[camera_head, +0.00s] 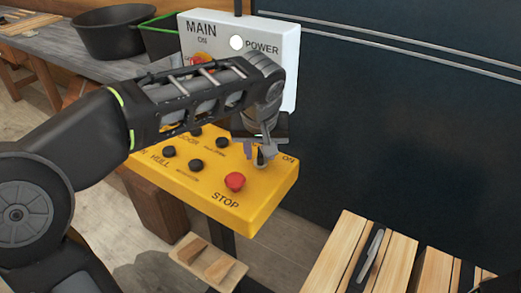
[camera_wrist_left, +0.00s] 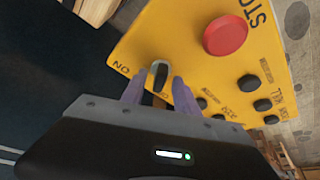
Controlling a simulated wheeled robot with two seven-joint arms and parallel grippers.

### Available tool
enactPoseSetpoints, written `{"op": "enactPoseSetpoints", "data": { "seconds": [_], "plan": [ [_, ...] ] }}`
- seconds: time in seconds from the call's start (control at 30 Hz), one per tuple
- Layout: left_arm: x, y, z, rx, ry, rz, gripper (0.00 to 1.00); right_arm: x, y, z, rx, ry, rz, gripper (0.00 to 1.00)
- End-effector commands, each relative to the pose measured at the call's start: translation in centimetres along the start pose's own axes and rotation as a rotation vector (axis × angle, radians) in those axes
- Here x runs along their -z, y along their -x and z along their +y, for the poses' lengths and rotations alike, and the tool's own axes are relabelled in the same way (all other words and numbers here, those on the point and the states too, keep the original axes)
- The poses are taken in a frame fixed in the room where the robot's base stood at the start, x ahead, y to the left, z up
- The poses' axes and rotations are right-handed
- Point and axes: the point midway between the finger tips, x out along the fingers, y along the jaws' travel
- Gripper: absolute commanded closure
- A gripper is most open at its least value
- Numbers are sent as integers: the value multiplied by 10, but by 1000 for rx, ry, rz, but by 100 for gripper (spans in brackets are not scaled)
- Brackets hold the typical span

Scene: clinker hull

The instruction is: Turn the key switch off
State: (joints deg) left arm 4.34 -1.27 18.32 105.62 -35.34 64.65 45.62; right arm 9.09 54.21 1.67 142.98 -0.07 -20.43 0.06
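The key switch (camera_head: 261,159) is on the right part of the yellow control panel (camera_head: 205,205), beside the printed word ON. In the left wrist view the key (camera_wrist_left: 158,76) shows as a dark upright loop standing out of the panel. My left gripper (camera_head: 260,150) is over it, pointing down. Its two purple fingers stand on either side of the key in the left wrist view (camera_wrist_left: 158,92), with gaps showing between fingers and key. The fingers are apart. The key's lower part is partly hidden by the gripper. My right gripper is not in view.
A red STOP button (camera_head: 235,181) and several black buttons (camera_head: 196,165) sit close by on the panel. A white MAIN POWER box (camera_head: 282,50) stands behind my left arm. A dark wall (camera_head: 400,130) is to the right. Wooden planks (camera_head: 335,260) lie at the lower right.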

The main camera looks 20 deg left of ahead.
Motion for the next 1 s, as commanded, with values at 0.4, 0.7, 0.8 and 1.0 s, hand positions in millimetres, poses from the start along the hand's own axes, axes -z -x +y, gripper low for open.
{"op": "enactPoseSetpoints", "data": {
  "seconds": [0.4,0.7,0.8,1.0],
  "plan": [
    [1,54,1,-3,0,4,64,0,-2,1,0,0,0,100],
    [0,78,0,0,1,0,64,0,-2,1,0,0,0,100],
    [0,78,0,0,0,0,64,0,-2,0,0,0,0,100],
    [0,78,0,0,0,1,64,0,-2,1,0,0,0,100]
  ]
}}
